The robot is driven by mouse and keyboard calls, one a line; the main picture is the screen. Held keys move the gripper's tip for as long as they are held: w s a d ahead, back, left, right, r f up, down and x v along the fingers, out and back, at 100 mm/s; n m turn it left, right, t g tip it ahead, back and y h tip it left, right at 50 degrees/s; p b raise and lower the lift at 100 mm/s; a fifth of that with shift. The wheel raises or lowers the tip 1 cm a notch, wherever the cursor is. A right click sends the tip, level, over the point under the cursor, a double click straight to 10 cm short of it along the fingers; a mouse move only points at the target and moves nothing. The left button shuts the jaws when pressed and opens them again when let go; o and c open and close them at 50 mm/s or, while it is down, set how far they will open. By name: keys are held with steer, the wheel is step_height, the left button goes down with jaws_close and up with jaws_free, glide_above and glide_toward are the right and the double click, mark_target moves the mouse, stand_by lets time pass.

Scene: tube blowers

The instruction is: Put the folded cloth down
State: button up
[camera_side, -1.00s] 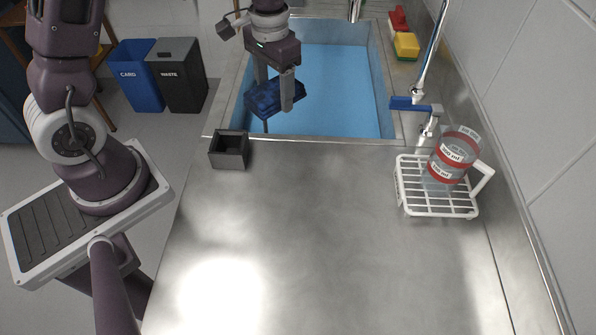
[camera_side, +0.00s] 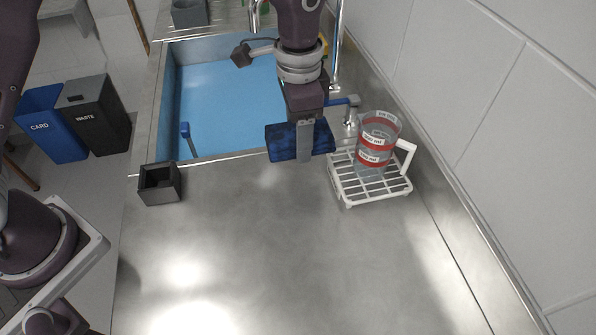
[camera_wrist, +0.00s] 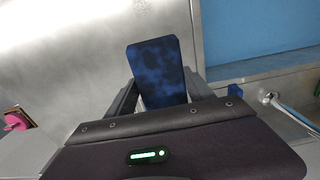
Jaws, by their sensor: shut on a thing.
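The folded cloth (camera_side: 283,143) is dark blue and mottled, a flat block. My gripper (camera_side: 306,152) is shut on it, with a grey finger in front of the cloth in the side view. The cloth appears over the sink's front edge, just left of the white rack. I cannot tell its exact height above the counter. In the wrist view the cloth (camera_wrist: 158,66) sticks out between the two fingers, with grey metal counter beside it.
A white wire rack (camera_side: 372,190) holds a clear jug with red bands (camera_side: 376,145). A small dark open box (camera_side: 160,184) stands left, by the blue sink (camera_side: 222,95). A blue-handled tap (camera_side: 345,101) is behind the rack. The front counter (camera_side: 270,250) is clear.

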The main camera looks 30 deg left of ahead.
mark_target(298, 176)
step_height(298, 176, down, 9)
stand_by(0.3)
steer(key=o, duration=1.6)
steer(key=shift+f, duration=0.15)
